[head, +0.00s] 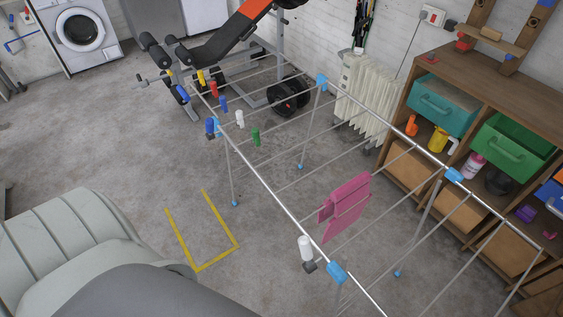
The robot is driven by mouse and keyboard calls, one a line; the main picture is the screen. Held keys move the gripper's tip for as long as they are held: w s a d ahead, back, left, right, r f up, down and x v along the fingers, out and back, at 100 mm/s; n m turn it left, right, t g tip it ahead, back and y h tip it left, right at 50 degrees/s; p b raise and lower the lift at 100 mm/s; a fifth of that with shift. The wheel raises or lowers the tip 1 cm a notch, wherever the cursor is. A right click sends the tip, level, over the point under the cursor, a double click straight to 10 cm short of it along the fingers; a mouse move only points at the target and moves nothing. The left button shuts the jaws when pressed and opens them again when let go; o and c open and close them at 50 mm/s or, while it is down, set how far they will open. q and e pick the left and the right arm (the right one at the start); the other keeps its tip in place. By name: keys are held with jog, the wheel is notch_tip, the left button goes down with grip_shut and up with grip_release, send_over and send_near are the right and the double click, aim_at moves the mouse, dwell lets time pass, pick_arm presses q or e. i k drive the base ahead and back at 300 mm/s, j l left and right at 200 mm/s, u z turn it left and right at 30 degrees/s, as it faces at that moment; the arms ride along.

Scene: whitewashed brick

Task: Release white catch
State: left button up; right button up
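A drying rack (272,193) with thin metal bars and light blue corner joints stands across the middle. A white, upright, rounded piece with a dark block under it, which looks like the white catch (306,248), sits on the rack's near rail, close to a blue joint (337,271). A second, smaller white piece, a peg (240,119), is on the far left part of the rack among coloured pegs. I cannot tell for certain which white piece the task names. Neither gripper shows in the head view, and nothing is seen touching either white piece.
A pink cloth (346,206) hangs on the rack. A wooden shelf (470,75) with bins lines the right wall, beside a white radiator (364,95). A weight bench (225,40) and washing machine (79,35) stand behind. Yellow floor lines (219,217) mark open concrete.

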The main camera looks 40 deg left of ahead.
aim_at(310, 266)
jog(key=u, duration=0.8)
